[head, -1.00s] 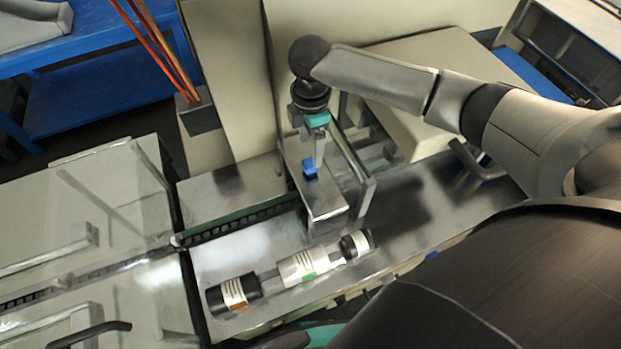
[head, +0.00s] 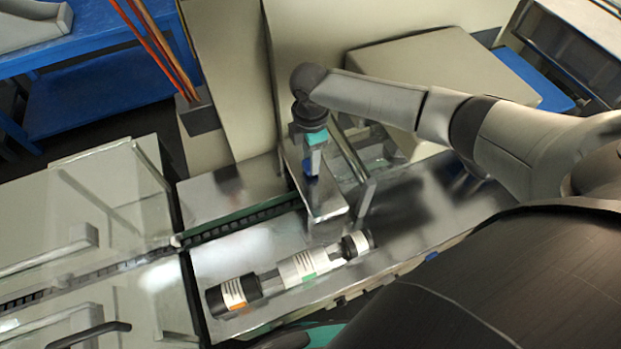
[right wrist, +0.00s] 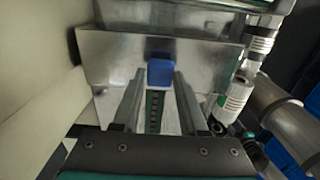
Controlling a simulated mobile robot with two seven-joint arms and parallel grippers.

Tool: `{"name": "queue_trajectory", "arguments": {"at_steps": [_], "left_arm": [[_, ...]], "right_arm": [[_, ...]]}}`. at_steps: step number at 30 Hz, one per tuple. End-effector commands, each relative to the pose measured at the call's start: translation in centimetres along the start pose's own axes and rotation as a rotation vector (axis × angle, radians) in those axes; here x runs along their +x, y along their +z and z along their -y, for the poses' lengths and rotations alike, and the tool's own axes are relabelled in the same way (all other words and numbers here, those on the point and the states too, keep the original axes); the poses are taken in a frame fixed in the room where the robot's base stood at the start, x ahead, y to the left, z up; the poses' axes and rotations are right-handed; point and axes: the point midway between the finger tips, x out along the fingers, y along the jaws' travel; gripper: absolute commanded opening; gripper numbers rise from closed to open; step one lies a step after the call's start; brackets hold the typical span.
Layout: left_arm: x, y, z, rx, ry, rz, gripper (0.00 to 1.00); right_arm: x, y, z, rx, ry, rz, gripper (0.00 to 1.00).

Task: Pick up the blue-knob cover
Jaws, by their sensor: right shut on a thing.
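The cover is a shiny metal plate (head: 328,203) with a small blue knob (head: 309,166) on it. In the head view the cover sits over the conveyor channel, and the knob is mostly hidden by my right gripper (head: 313,168). In the right wrist view the blue knob (right wrist: 160,71) is between the tips of my right gripper (right wrist: 159,78), with the metal cover (right wrist: 108,62) spread around it. My right gripper is shut on the knob. I cannot see a clear gap under the cover. My left gripper is not in view.
A clear guard panel (head: 352,160) stands close to the cover's right. A beige machine wall (head: 225,75) rises behind. Orange cables (head: 160,45) hang at upper left.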

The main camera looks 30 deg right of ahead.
Motion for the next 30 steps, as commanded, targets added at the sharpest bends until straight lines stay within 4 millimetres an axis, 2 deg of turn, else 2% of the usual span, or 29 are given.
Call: {"name": "queue_trajectory", "arguments": {"at_steps": [2,9,30], "left_arm": [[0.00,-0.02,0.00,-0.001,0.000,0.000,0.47],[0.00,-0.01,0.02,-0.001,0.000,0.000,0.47],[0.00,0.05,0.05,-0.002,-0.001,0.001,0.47]], "right_arm": [[-0.02,0.02,0.00,0.000,0.000,0.000,0.27],[-0.03,0.03,0.00,0.000,0.000,0.000,0.00],[-0.04,0.04,-0.01,0.001,0.000,0.001,0.00]]}}
